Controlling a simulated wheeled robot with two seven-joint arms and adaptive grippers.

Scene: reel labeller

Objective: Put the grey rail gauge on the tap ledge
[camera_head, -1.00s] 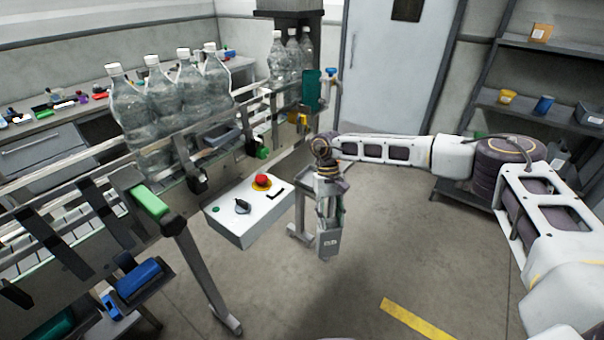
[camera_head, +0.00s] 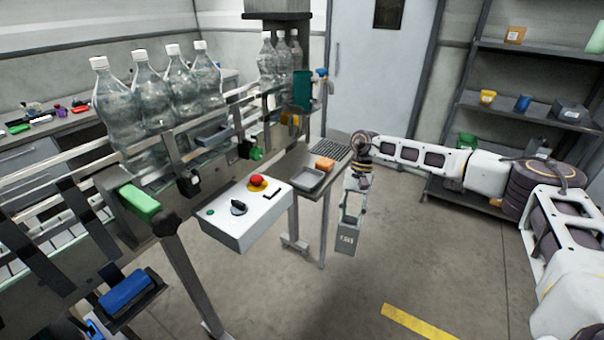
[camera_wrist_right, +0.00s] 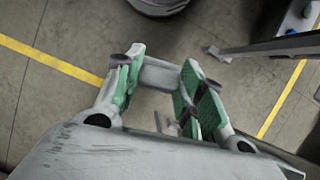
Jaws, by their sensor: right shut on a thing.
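The grey rail gauge (camera_head: 346,240), a block with a small printed label, hangs below my right gripper (camera_head: 351,207) in the head view. My right gripper is shut on it, pointing down over open floor, to the right of and in front of a narrow grey ledge (camera_head: 312,208). In the right wrist view a grey piece of the gauge (camera_wrist_right: 162,76) shows between the green-padded fingers (camera_wrist_right: 160,88). The ledge, which I take as the tap ledge, carries a grey tray, an orange block and a dark grille. My left gripper is out of view.
A control box (camera_head: 246,222) with a red button stands left of the ledge. The conveyor with several clear bottles (camera_head: 125,105) runs along the left. Shelves (camera_head: 525,115) stand at the back right. The floor (camera_head: 400,260) in front is clear.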

